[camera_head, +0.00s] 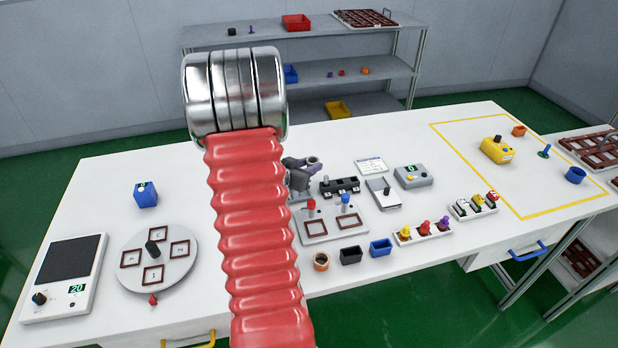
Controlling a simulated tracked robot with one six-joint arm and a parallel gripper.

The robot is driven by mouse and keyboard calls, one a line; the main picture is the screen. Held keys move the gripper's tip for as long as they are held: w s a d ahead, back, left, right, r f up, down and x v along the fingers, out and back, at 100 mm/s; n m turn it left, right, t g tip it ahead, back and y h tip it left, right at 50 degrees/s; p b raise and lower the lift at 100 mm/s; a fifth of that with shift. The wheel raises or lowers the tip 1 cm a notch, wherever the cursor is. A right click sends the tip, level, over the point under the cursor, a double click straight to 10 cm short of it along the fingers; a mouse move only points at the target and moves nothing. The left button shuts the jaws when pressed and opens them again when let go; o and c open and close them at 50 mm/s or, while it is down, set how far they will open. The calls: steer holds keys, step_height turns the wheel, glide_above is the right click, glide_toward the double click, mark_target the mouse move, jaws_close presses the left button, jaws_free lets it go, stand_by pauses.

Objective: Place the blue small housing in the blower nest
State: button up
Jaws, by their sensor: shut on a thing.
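My red bellows-covered arm (250,220) and its chrome joint (234,92) fill the middle of the view. My gripper is hidden behind them, and so is anything it holds. A small open blue box-shaped housing (381,248) stands near the table's front, beside a black one (350,256) and a round orange one (321,262). A blue round cup (575,176) stands at the far right. I cannot tell whether either blue piece is the task's housing. A dark grey device with a short round nozzle (300,172) shows partly at the arm's right edge; I cannot make out a nest there.
The white table (95,205) carries a round plate with square frames (190,255), a scale (68,270) and a blue block (146,195) on the left. A red-and-blue-knobbed fixture (330,227) and a yellow-lined area (470,150) lie right. Shelves (345,103) stand behind.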

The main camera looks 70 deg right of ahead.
steer(key=shift+f, duration=2.1)
steer(key=shift+f, duration=0.35)
